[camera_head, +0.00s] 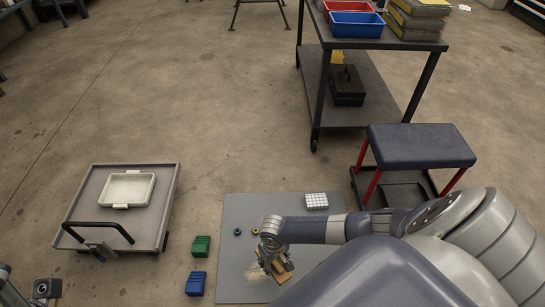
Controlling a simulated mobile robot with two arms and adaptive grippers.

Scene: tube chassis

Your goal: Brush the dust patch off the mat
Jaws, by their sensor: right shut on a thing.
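The grey mat (236,213) lies flat on the concrete floor at the bottom middle. A pale, sandy dust patch (255,273) lies on it, just left of my right gripper. My right gripper (273,258) points down over the mat and is shut on a brush with a light wooden body (281,271). The gripper hides part of the brush, and I cannot tell whether its bristles touch the mat.
Two small rings (254,231) and a white gridded block (316,201) lie on the mat. Green (200,246) and blue (195,284) blocks stand left of it. A flat cart (84,190) carries a white tray (128,189). A padded stool (420,146) stands right.

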